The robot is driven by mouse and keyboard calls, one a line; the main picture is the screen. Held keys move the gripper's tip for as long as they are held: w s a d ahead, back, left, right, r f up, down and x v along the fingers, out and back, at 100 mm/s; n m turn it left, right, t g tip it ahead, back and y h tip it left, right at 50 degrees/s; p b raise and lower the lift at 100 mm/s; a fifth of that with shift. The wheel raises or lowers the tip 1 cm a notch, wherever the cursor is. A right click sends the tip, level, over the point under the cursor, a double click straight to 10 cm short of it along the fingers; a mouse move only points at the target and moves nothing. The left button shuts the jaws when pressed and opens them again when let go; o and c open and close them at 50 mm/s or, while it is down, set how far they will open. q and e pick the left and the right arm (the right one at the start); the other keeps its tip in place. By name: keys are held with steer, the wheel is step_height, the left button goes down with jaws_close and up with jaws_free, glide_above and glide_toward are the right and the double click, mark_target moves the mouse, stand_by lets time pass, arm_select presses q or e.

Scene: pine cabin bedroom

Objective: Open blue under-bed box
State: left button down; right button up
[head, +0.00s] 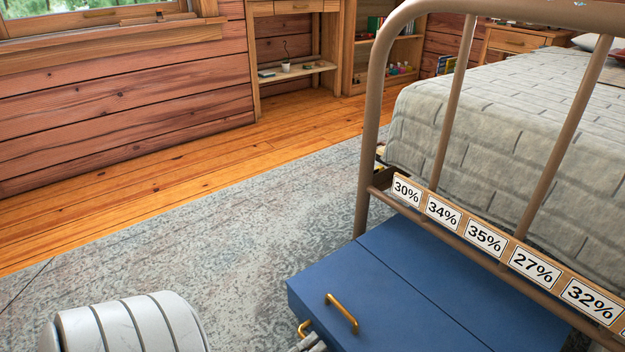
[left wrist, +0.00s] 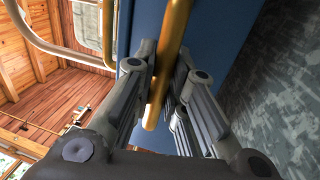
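The blue under-bed box (head: 385,275) sits on the rug at the foot of the bed, partly under the bed frame. Its lid looks flat and shut, with a seam across it. One brass handle (head: 342,313) stands on the lid; a second brass handle (head: 304,328) shows at the front edge. My left gripper (head: 312,342) is at the front handle, mostly cut off by the bottom of the head view. In the left wrist view, its fingers (left wrist: 163,75) close in on both sides of a brass bar (left wrist: 165,65) against the blue box (left wrist: 208,35). My right gripper is out of view.
The metal bed frame (head: 368,140) rises over the box, with a rail of percentage labels (head: 485,238) just above the lid. The patterned rug (head: 210,225) is clear to the left. A shelf unit (head: 295,73) stands at the far wall.

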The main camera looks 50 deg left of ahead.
arm_select(q)
steer(key=c, duration=1.5)
jaws_free()
steer(key=shift+o, duration=0.2)
steer(key=v, duration=1.2)
steer(key=shift+a, duration=0.1)
